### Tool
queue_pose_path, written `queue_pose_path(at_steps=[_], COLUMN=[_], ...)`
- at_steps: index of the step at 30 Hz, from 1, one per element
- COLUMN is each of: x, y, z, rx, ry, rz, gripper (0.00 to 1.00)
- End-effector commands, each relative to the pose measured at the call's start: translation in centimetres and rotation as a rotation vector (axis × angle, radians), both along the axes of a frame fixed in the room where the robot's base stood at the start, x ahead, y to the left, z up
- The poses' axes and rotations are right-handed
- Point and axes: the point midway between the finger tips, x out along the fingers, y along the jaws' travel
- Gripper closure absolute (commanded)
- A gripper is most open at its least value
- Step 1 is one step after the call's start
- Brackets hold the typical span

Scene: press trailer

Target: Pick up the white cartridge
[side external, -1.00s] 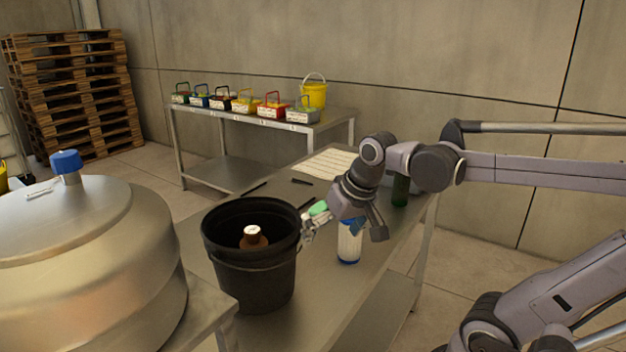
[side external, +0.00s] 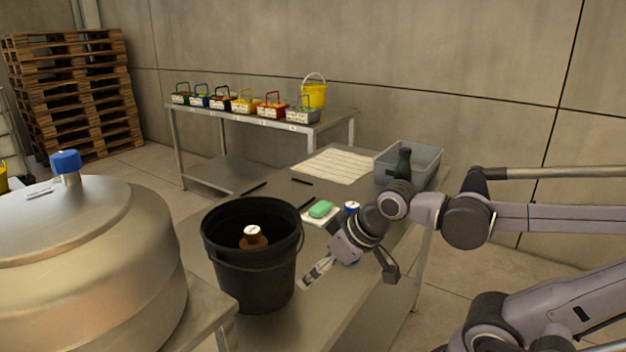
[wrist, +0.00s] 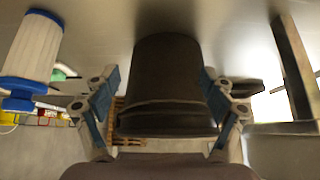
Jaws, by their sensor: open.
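The white cartridge is a white cylinder with blue ends. In the side view it is mostly hidden behind my gripper; its blue top (side external: 352,207) shows just above the wrist. In the wrist view the cartridge (wrist: 40,48) is at the upper left, outside the fingers. My gripper (side external: 318,270) is low over the near table edge, between the black bucket and the cartridge. In the wrist view my gripper (wrist: 160,82) is open, with no object held between its fingers; the bucket shows beyond them.
The black bucket (side external: 262,285), with a brown bottle (side external: 253,240) in it, stands left of my gripper.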

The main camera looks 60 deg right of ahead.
Motion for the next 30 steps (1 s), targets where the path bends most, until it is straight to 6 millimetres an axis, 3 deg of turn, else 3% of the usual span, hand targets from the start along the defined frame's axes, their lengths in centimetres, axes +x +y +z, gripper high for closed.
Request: queue_pose_path(at_steps=[8, 12, 15, 20, 30], x=[2.3, 2.6, 2.5, 2.4, 3.3], y=[-8.8, -13.7, -16.2, -17.9, -19.1], z=[4.1, 5.7, 6.5, 6.7, 3.1], rx=[0.055, 0.079, 0.091, 0.1, 0.099], ry=[0.116, 0.165, 0.186, 0.199, 0.199], rz=[-0.445, -0.684, -0.808, -0.895, -0.896], gripper=[0.17, 0.17, 0.17, 0.17, 0.17])
